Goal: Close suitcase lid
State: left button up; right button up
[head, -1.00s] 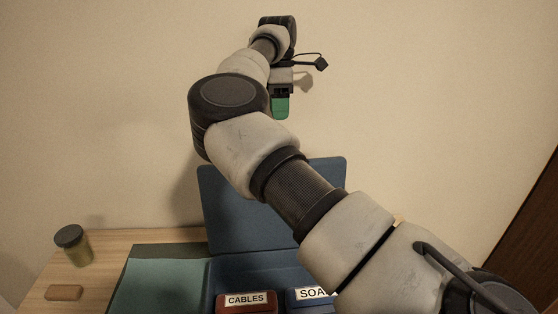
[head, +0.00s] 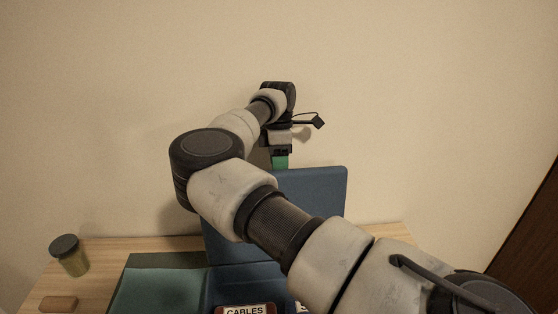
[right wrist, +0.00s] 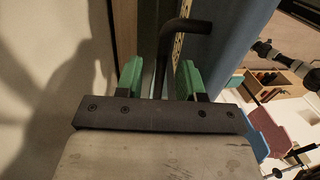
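The blue suitcase lid (head: 315,195) stands upright at the back of the open suitcase (head: 212,290), with my right arm crossing in front of it. My right gripper (head: 280,162) is at the lid's top edge, its green fingertips partly hidden behind the lid. In the right wrist view my right gripper (right wrist: 160,80) has its green fingers apart, with no object clearly held. The lid (right wrist: 235,40) shows there as a blue surface to the right of the fingers. My left gripper is not in view.
A box labelled CABLES (head: 245,309) lies in the suitcase. A lidded jar (head: 70,256) and a small brown block (head: 58,304) are on the wooden table (head: 110,250) at left. The wall (head: 420,100) is close behind the lid.

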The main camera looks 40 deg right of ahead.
jog(key=shift+s+a+f, duration=0.1)
jog(key=shift+a+f, duration=0.05)
jog(key=shift+f, duration=0.2)
grip_shut()
